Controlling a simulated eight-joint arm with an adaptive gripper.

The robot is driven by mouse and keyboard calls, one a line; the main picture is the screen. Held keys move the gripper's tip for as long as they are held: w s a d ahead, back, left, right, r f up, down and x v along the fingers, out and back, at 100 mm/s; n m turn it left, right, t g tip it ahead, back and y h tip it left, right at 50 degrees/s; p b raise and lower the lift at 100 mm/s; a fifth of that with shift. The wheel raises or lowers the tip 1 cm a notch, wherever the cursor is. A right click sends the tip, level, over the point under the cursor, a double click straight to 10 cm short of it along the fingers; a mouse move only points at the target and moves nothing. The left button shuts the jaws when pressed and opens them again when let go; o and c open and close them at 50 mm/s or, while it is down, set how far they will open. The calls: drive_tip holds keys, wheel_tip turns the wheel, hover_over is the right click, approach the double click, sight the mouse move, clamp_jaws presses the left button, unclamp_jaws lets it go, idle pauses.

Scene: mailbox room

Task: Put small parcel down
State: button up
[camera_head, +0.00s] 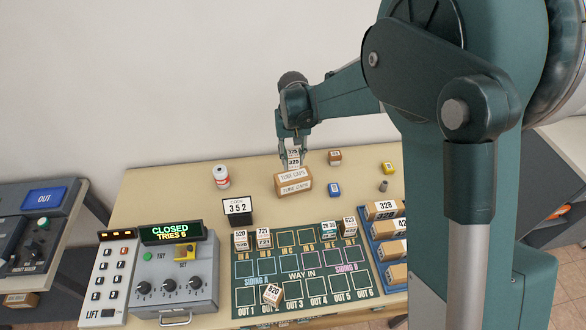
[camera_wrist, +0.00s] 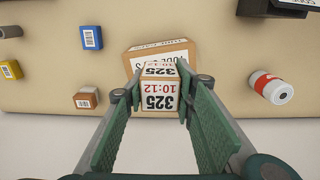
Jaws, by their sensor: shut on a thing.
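My gripper (camera_head: 291,155) is shut on a small white-and-brown parcel (camera_wrist: 160,90) marked 325 and 10-12. The parcel (camera_head: 294,158) also shows between the fingers in the head view. It is at the brown "tube caps" box (camera_head: 293,187), over its top in the head view. In the wrist view the box (camera_wrist: 163,52) is partly hidden behind the parcel. I cannot tell whether the parcel touches the box.
A white-and-red can (camera_head: 221,177) stands left of the box. A small brown box (camera_head: 335,157), a blue box (camera_head: 334,190), a yellow box (camera_head: 389,168) and a grey cylinder (camera_head: 383,186) are to the right. A green siding board (camera_head: 262,267) with several parcels lies in front.

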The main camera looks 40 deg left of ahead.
sight(293, 153)
drive_tip(key=shift+f, duration=0.75)
drive_tip(key=shift+f, duration=1.85)
drive_tip(key=shift+f, duration=0.15)
drive_tip(key=o, duration=0.9)
drive_tip(key=shift+r, duration=0.2)
wheel_tip(293, 153, up, 12)
drive_tip(key=shift+f, duration=0.1)
